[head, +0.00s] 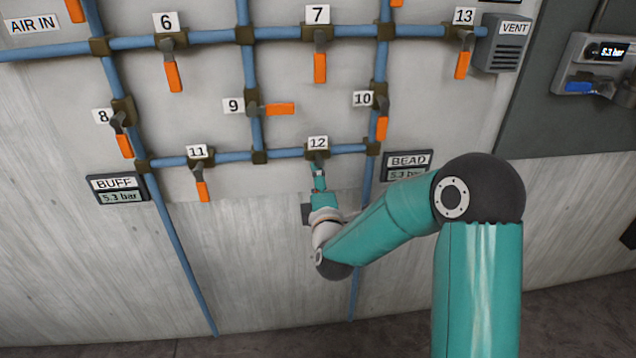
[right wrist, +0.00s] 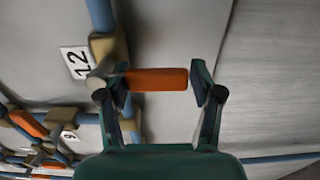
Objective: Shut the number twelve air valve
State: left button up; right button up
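The number twelve valve (head: 316,157) sits on the lower horizontal blue pipe, under its "12" label (head: 318,143). In the right wrist view, which is turned sideways, the label (right wrist: 76,62) and the valve's orange handle (right wrist: 158,79) show clearly. The handle stands across the pipe, pointing down the wall. My right gripper (right wrist: 157,88) is open, one finger by the handle's hub end and the other by its free end. I cannot tell whether either finger touches. In the head view my right gripper (head: 318,177) hides the handle. My left gripper is not in view.
Valve eleven (head: 202,180) is left on the same pipe, handle down. Valve nine (head: 275,109) is above left, handle pointing right. Valve ten (head: 381,120) is above right, handle down along its pipe. The BEAD gauge (head: 408,165) is to the right.

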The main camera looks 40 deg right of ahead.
jog(key=shift+o, duration=0.9)
jog(key=shift+s+d, duration=0.1)
jog(key=shift+d, duration=0.05)
jog(key=v, duration=0.7)
jog(key=shift+s+a, duration=0.2)
